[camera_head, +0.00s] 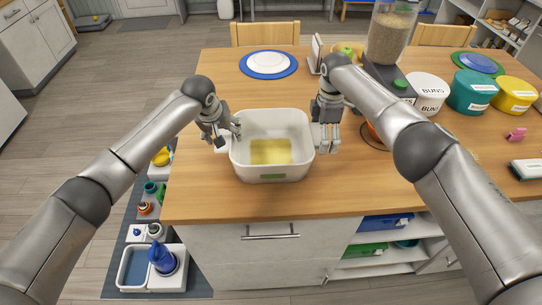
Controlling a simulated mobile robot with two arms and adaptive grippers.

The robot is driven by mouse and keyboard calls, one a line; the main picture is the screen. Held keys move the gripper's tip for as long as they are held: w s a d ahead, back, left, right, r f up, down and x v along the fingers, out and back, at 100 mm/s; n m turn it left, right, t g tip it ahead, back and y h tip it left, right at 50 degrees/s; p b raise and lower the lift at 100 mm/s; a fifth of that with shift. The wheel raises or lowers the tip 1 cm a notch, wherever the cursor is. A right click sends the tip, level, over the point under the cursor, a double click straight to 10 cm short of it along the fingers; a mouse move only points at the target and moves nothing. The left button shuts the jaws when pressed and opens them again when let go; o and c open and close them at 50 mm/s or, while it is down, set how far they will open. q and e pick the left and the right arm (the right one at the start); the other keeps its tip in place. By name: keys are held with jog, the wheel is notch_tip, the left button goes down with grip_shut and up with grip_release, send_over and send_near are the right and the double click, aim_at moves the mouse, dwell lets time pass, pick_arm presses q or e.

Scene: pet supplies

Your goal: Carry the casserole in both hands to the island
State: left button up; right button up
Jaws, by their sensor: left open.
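The casserole appears to be the white, deep rectangular dish (271,170) with rounded corners, standing upright on the wooden counter. My right gripper (328,143) points down at the right side, close to the rim. Whether its fingers touch the dish or are apart is unclear. Which surface is the island cannot be told for certain.
A white plate on a blue one (269,65) lies behind the dish. A food dispenser (391,35) and labelled tubs (474,92) stand at the right. Chairs (265,34) stand behind the counter (210,190). A mat with bowls (134,266) lies on the floor at left.

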pick_arm(q)
jog(key=shift+r, duration=0.2)
pick_arm(e)
jog(key=shift+w, duration=0.1)
jog(key=shift+a+r, duration=0.1)
pick_arm(q)
jog(key=v, duration=1.1)
jog(key=shift+s+r, duration=0.15)
jog(key=shift+r, duration=0.1)
pick_arm(e)
notch_tip(320, 180, up, 12)
pick_arm(q)
jog(key=shift+s+a+f, duration=0.1)
